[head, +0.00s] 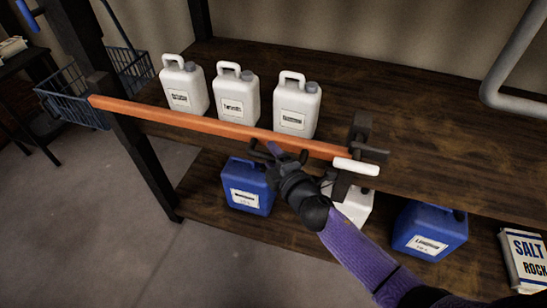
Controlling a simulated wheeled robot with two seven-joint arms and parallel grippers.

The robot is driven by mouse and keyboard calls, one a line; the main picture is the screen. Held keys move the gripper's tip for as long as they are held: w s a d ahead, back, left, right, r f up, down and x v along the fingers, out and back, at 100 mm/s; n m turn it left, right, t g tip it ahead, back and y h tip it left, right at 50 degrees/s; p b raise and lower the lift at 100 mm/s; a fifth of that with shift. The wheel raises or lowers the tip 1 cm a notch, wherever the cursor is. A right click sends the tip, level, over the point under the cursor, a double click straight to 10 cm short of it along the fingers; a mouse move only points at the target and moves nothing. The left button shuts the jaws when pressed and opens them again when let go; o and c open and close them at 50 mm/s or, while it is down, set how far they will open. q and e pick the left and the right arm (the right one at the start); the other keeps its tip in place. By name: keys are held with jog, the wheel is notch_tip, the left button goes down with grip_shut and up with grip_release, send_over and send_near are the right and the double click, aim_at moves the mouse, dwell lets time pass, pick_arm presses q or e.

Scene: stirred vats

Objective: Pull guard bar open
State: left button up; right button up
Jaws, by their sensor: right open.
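The orange guard bar (215,127) runs across the front of the wooden shelf, from a dark post at the left to a dark bracket (361,138) at the right. A white end piece (356,166) shows at the bar's right end. My right gripper (268,152) is open at the bar's lower edge, left of the white end piece. Its fingers overlap the bar in the picture; I cannot tell whether they touch it. My left gripper is not in view.
Three white jugs (238,98) stand on the upper shelf (420,100) behind the bar. Blue jugs (430,230), a partly hidden white jug (352,207) and a rock salt bag (525,255) are on the lower shelf. A wire basket (70,98) hangs at left. The floor (90,220) is clear.

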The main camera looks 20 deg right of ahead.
grip_shut()
dwell(1.3)
